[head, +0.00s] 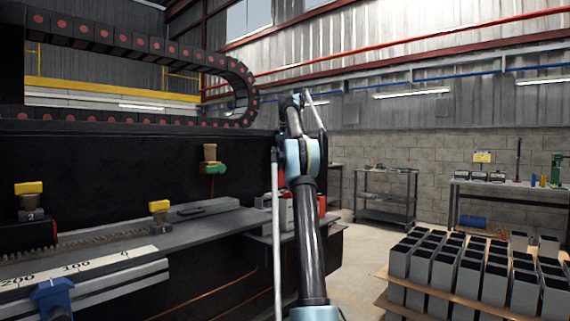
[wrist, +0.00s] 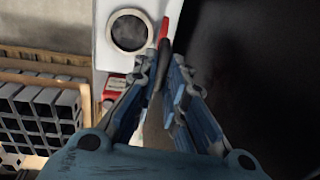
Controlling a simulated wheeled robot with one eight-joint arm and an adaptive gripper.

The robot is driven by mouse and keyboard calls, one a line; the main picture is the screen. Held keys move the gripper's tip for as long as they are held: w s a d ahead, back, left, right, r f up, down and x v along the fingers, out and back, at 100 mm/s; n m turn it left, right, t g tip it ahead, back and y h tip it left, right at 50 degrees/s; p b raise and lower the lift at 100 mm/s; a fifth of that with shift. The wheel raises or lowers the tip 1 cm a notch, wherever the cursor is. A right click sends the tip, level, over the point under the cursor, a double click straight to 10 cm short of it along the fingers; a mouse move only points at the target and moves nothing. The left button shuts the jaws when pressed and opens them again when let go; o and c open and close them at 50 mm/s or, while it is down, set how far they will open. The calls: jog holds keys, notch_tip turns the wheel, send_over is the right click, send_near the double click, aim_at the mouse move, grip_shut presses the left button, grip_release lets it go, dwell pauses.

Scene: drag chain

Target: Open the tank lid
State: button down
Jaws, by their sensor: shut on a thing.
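My gripper (wrist: 163,68) shows in the wrist view with its two blue fingers close together. It is shut on a dark bar with a red end (wrist: 164,28), which passes between the fingertips. Beyond the tips is a white box (wrist: 104,42) with a round grey disc in a pale ring (wrist: 128,31). I cannot tell if this box is the tank, or which part is its lid. In the head view my arm hides most of a red and white unit (head: 321,205) beside the machine; my gripper cannot be made out there.
The dark machine body (head: 120,170) fills the left, with a drag chain (head: 150,48) above and a grey ledge (head: 190,225). Grey blocks stand on a wooden pallet (head: 452,305) at lower right. A dark cart (head: 385,195) stands behind. Floor shows between cart and pallet.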

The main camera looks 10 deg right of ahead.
jog(key=shift+w+a, duration=0.5)
jog(key=shift+w, duration=0.15)
jog(key=c, duration=1.6)
grip_release()
jog(key=shift+c, duration=0.2)
jog(key=shift+d, duration=0.15)
